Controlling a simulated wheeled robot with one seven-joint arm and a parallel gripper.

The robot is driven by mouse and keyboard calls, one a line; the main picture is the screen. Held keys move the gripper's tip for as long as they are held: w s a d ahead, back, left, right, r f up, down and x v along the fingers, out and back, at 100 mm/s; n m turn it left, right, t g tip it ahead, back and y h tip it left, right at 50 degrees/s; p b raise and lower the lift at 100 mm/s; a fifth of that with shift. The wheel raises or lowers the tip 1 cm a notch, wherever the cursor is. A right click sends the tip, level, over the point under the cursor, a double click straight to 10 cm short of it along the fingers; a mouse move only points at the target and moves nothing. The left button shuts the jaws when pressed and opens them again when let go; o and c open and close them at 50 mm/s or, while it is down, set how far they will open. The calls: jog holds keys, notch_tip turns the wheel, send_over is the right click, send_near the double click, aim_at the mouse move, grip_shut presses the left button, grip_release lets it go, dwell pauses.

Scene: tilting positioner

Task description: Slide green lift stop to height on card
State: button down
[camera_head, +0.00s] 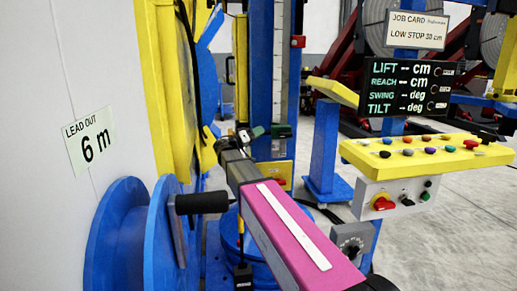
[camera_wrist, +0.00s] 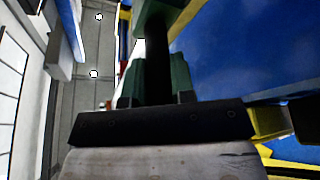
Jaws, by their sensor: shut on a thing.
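The green lift stop (camera_head: 281,131) is a dark green block on the upright pale scale (camera_head: 281,65) of the blue column, near its lower part. My gripper (camera_head: 258,132) reaches it from the left. In the wrist view my gripper (camera_wrist: 156,85) is shut on a dark stem that runs to a green block (camera_wrist: 160,12), which looks like the stop. The scale marks are too small to read. The job card (camera_head: 416,30) at the upper right reads "LOW STOP 30 cm".
A black display (camera_head: 409,86) shows dashes for lift, reach, swing and tilt. A yellow console (camera_head: 430,160) with several coloured knobs stands at the right. A blue reel (camera_head: 120,235) and a wall sign (camera_head: 88,142) reading "LEAD OUT 6 m" are at the left. Floor is clear at lower right.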

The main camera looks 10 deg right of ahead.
notch_tip(320, 180, up, 19)
jog(key=shift+r, duration=0.1)
dwell(0.4)
jog(key=c, duration=1)
grip_release()
jog(key=shift+o, duration=0.2)
jog(key=shift+a, duration=0.1)
jog(key=v, duration=1)
jog(key=shift+a+f, duration=0.25)
jog(key=shift+f, duration=0.05)
jog(key=shift+s, duration=0.1)
